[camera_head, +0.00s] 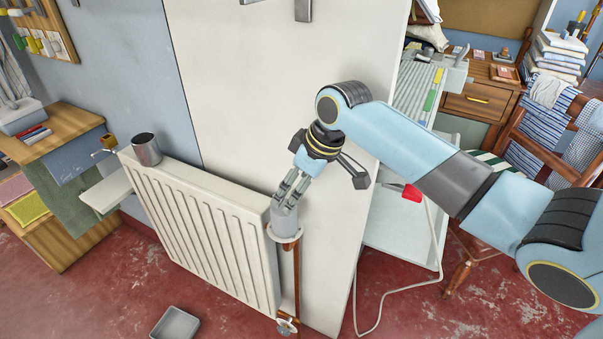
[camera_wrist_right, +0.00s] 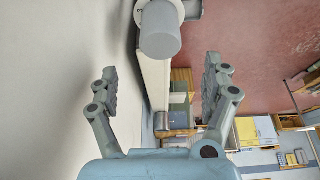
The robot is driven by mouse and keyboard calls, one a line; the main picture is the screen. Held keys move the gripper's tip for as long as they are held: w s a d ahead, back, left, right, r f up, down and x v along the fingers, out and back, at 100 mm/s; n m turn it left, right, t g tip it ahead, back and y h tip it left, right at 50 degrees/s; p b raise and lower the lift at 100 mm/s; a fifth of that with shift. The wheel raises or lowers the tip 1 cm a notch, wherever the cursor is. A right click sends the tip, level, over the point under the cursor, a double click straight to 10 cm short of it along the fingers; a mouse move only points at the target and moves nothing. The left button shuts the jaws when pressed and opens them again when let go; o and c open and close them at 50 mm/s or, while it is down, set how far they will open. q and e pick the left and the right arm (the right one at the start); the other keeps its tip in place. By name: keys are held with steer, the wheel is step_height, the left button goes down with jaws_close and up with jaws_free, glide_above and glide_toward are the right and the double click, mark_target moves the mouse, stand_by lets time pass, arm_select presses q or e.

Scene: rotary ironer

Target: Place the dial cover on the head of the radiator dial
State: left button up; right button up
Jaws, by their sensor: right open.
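My right gripper (camera_head: 287,194) points down at the radiator's right end, its fingers near a plain grey cylinder (camera_head: 285,222). In the right wrist view the gripper (camera_wrist_right: 160,72) is open, and the cylinder (camera_wrist_right: 160,38) lies beyond the fingertips, with nothing gripped. The cylinder, which looks like the dial cover, stands about upright on a white round piece (camera_head: 284,238) above the copper pipe. I see no separate dial head; whether one is under the cylinder, I cannot tell. The white radiator (camera_head: 205,235) stands to the left. My left gripper is not in view.
A metal cup (camera_head: 146,149) stands on the radiator's far end. A tall white panel (camera_head: 270,90) rises behind the radiator. A grey tray (camera_head: 175,325) lies on the red floor. A pale cable (camera_head: 437,235) hangs at the right, near a red piece (camera_head: 412,192).

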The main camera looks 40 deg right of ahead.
steer(key=s+d+f+m+g+h, duration=0.1)
steer(key=s+d+f+m, duration=0.1)
steer(key=s+f, duration=0.85)
steer(key=s+d+f+m+g+h, duration=0.1)
steer(key=s+d+f+m, duration=0.1)
steer(key=s+f, duration=0.9)
steer(key=s+a+f, duration=0.2)
steer(key=s+f, duration=0.4)
steer(key=s, duration=0.4)
steer(key=s+a+f+g, duration=0.1)
steer(key=s+a+f, duration=0.2)
steer(key=s+f, duration=0.4)
steer(key=s, duration=0.4)
steer(key=shift+s+f+h, duration=0.15)
steer(key=shift+s+h, duration=0.05)
steer(key=shift+h, duration=0.1)
step_height(320, 180, down, 8)
steer(key=b, duration=0.8)
steer(key=shift+s+f, duration=0.15)
steer(key=shift+s, duration=0.25)
